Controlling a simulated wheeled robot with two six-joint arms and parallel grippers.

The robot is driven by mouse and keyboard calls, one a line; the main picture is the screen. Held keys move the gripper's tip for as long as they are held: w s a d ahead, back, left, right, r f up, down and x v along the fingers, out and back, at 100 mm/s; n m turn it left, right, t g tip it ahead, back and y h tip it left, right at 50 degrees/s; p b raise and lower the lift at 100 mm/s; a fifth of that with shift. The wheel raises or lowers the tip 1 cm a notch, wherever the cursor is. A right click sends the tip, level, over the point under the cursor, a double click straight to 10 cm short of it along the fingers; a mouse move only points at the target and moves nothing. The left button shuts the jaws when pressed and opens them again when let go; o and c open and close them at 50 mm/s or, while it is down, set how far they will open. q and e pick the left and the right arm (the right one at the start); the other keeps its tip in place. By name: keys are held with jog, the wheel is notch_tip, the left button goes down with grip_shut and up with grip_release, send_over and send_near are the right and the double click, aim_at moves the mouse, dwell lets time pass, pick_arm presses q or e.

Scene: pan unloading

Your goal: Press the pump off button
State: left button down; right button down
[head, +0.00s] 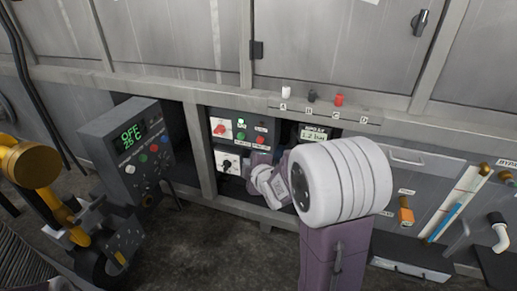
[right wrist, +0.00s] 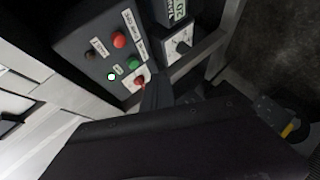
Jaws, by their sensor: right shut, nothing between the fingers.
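The pump control panel (head: 226,148) is set in the frame below the cabinets. It has a red button (head: 261,140), a green button (head: 242,133), a lit green lamp (head: 241,122) and a red rotary switch (head: 221,128). In the right wrist view the red button (right wrist: 120,40) and green button (right wrist: 132,62) show clearly. Their labels are too small to read, so I cannot confirm which is pump off. My right gripper (head: 256,160) is shut and empty, just below the buttons. In the wrist view its dark fingers (right wrist: 157,92) point toward the panel, apart from the red button.
A grey control box (head: 125,150) with an OFF 25 C display stands at the left. A small pressure display (head: 314,134) is to the right, partly behind my right wrist. A frame post (head: 200,150) stands just left of the panel. Valves and pipes are at the right.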

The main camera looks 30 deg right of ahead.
aim_at(260, 140)
jog(key=w+d+p, duration=0.3)
jog(key=w+d, duration=0.2)
jog(key=d, duration=0.1)
jog(key=shift+w+d, duration=0.35)
jog(key=shift+w+d, duration=0.1)
dwell(2.0)
jog(key=shift+w+d+p, duration=0.2)
jog(key=shift+d+p, duration=0.05)
jog(key=shift+p, duration=0.05)
